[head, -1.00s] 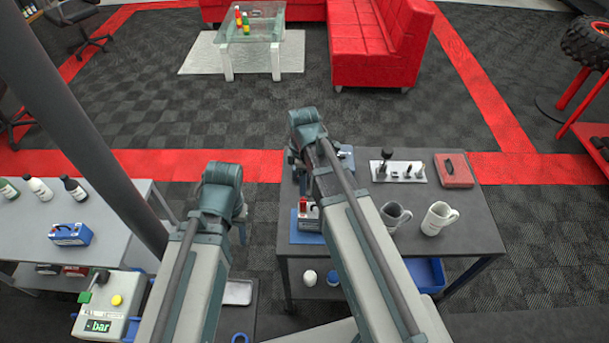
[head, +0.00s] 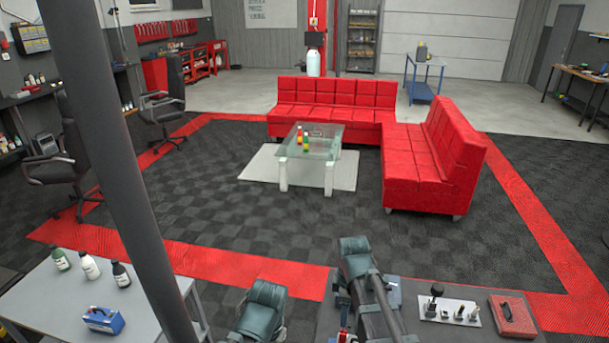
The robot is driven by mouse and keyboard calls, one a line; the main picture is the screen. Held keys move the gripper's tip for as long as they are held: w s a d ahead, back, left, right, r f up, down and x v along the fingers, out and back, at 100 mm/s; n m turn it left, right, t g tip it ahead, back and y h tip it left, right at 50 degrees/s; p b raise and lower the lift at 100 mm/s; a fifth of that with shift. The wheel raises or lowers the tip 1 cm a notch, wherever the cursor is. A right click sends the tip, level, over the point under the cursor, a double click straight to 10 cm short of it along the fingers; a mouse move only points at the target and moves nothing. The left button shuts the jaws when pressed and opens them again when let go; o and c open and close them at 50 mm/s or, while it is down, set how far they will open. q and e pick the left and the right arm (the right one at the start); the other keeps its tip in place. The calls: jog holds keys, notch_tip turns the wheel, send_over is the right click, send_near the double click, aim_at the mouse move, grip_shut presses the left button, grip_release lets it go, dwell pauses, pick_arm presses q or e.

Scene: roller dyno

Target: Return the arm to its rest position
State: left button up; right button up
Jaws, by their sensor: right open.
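My right arm (head: 372,296) reaches up from the bottom edge over the dark workbench (head: 405,300), right of centre. My right gripper (head: 341,300) is small beside the arm's left side, partly hidden by it; it is open, and I see nothing held in it. My left arm (head: 264,305) shows only as a bent teal joint at the bottom, left of the workbench. Its gripper is not in view.
A grey table (head: 60,290) at left holds several bottles and a blue box (head: 103,320). A dark pole (head: 120,190) stands at left. Red sofas (head: 430,165) and a glass table (head: 315,145) stand farther off.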

jog(key=s+a+f+m+b, duration=0.2)
jog(key=s+a+m, duration=0.3)
jog(key=s, duration=0.2)
jog(key=s+a+f+m+h+b, duration=0.1)
jog(key=s+a+f+m+b, duration=0.2)
jog(key=s+a+m, duration=0.2)
jog(key=shift+s+f+b, duration=0.35)
jog(key=shift+s, duration=0.7)
jog(key=shift+s, duration=0.1)
jog(key=shift+w+d, duration=0.25)
jog(key=shift+w, duration=0.55)
